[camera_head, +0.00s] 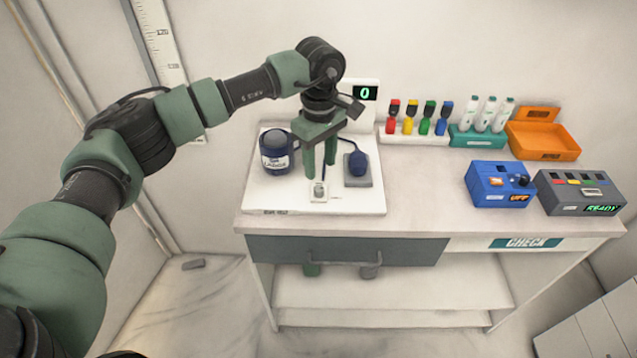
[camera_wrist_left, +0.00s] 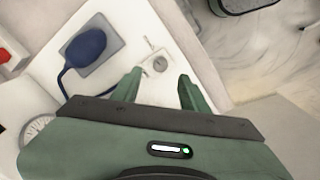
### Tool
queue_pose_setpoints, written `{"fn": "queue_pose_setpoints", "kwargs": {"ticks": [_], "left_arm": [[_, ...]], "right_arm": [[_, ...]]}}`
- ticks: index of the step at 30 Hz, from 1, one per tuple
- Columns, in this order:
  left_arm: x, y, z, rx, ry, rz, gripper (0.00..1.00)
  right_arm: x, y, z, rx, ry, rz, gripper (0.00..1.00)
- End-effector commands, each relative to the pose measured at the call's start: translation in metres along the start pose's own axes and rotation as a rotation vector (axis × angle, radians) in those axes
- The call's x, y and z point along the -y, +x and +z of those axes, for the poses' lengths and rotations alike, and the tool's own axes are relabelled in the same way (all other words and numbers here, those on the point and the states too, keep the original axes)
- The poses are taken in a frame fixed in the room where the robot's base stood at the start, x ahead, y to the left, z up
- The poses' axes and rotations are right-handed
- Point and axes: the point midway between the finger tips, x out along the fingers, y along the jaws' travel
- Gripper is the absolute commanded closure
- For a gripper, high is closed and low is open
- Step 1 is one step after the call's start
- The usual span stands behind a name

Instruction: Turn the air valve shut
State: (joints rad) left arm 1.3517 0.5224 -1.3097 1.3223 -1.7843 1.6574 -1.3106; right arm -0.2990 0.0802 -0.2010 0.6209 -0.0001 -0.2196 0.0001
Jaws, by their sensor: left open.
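The air valve (camera_head: 319,191) is a small knob on a pale square plate near the front of the white board (camera_head: 275,197). It also shows in the left wrist view (camera_wrist_left: 160,64), with a short mark on the board beside it. My left gripper (camera_head: 320,177) points down just above and behind the valve, open and empty. In the left wrist view its fingers (camera_wrist_left: 158,88) stand apart, with the valve ahead of the gap between them. I see no contact with the valve. My right gripper is in neither view.
A dark blue cuff (camera_head: 275,152) stands left of my gripper. A blue bulb (camera_head: 357,162) on a grey pad, with its tube, lies close on the right. A display reading 0 (camera_head: 365,93) is behind. Coloured bottles, an orange tray (camera_head: 545,140) and two control boxes are farther right.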

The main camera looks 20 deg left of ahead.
Motion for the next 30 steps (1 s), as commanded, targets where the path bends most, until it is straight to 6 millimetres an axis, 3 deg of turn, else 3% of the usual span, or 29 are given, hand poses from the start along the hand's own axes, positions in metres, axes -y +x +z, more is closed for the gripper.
{"fn": "queue_pose_setpoints", "kwargs": {"ticks": [5,16,27,30], "left_arm": [[0.003,0.014,-0.005,-0.014,0.001,-0.014,0.56],[0.003,0.067,-0.004,-0.011,0.0,-0.01,0.56],[0.002,0.075,-0.004,-0.011,0.0,-0.007,0.56],[0.002,0.075,-0.004,-0.011,0.0,-0.007,0.84]], "right_arm": [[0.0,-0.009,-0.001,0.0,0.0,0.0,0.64],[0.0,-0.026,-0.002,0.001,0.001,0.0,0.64],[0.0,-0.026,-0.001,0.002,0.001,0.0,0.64],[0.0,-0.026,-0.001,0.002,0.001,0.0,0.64]]}}
